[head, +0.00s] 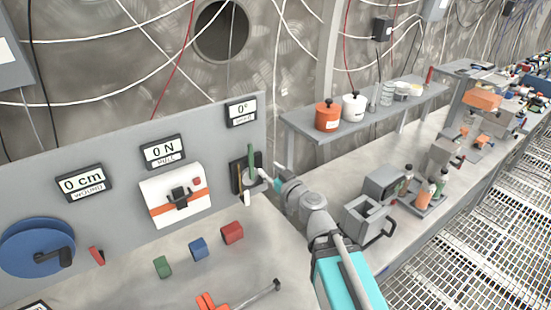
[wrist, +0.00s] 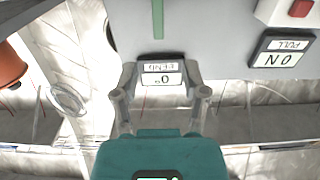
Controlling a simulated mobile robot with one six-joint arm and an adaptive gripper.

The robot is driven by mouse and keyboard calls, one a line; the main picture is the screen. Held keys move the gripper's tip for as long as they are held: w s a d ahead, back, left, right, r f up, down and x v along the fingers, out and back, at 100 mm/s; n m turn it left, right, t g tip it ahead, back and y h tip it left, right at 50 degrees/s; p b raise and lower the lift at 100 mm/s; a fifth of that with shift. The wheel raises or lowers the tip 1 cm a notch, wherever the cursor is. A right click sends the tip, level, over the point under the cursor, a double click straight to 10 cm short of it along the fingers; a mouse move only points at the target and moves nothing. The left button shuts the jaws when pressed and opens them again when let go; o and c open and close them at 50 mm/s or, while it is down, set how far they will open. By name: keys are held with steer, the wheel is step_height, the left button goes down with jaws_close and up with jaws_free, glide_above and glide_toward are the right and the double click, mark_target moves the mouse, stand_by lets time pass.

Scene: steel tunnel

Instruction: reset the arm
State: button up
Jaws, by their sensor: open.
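My arm reaches up from the lower right in the head view, and my gripper (head: 264,178) is near the right end of the grey panel (head: 120,132). In the wrist view my gripper (wrist: 161,76) has its two fingers spread apart with nothing held between them. The "0°" display (wrist: 161,79) shows upside down between the fingers, behind them. It also shows at the panel's top right in the head view (head: 240,112). A green strip (head: 251,155) stands upright at a dark fixture beside my gripper. I cannot tell whether my gripper touches the fixture.
The panel also carries the "0 N" display (head: 163,151), a white box with an orange band (head: 160,212) and a blue reel (head: 35,247). Several coloured blocks lie before it. A shelf with an orange pot (head: 328,116) and a bench with grey boxes (head: 384,184) are at right.

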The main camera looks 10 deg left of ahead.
steer(key=s+d+f+m+g+h, duration=0.1)
steer(key=s+d+f+g+h, duration=0.1)
steer(key=d+f+g, duration=0.35)
steer(key=s+d+f+m+g+h, duration=0.1)
steer(key=s+d+f+g+h, duration=0.15)
steer(key=d+f, duration=0.45)
steer(key=s+d+f+m+g+h, duration=0.2)
steer(key=s+d+f+m+h, duration=0.1)
steer(key=d, duration=0.5)
steer(key=s+d+f+m+g+h, duration=0.3)
steer(key=d+h, duration=0.1)
steer(key=d, duration=0.4)
steer(key=shift+s+d+m+h, duration=0.15)
steer(key=shift+s+m+h, duration=0.05)
steer(key=shift+m+h, duration=0.2)
